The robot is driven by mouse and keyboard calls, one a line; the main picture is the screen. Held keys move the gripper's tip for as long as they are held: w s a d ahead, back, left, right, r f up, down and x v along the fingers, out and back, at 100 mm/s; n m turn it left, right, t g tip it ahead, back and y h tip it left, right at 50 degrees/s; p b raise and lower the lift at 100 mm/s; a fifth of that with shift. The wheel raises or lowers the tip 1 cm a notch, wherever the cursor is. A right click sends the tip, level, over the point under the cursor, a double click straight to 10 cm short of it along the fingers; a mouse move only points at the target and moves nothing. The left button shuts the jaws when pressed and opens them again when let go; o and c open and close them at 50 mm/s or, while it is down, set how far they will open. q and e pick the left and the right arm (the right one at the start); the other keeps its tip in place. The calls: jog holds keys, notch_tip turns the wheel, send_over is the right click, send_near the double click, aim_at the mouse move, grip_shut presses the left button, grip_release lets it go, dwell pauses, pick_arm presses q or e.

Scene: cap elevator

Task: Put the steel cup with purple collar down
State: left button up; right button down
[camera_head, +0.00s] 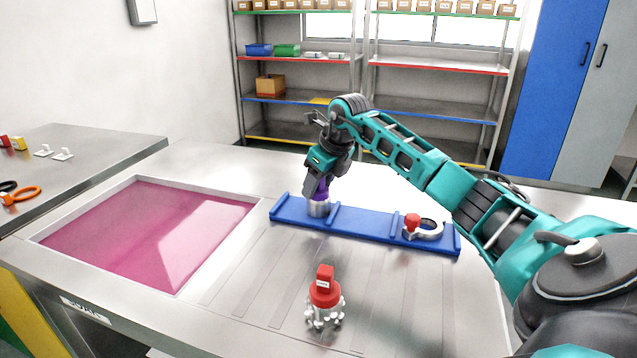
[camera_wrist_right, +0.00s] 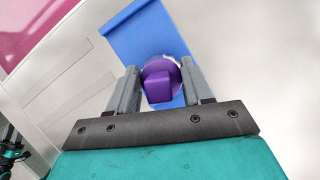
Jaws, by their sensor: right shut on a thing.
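The steel cup with purple collar (camera_head: 319,207) is at the left part of a blue tray (camera_head: 375,229) on the steel table. Its purple top (camera_wrist_right: 160,82) shows between the fingers in the right wrist view. My right gripper (camera_head: 318,190) comes down on the cup from above and is shut on its purple part. The cup looks upright, with its steel bottom at the tray's left compartment; whether it touches the tray floor I cannot tell. My left gripper is not in view.
A red-topped piece with a clear knobbed base (camera_head: 325,300) stands in front of the tray. A clamp ring with a red knob (camera_head: 424,229) lies in the tray's right part. A pink-filled sunken basin (camera_head: 150,230) is at left. Shelves stand behind.

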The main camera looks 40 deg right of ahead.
jog(key=shift+c, duration=1.9)
grip_release()
jog(key=v, duration=1.2)
jog(key=shift+p, duration=0.3)
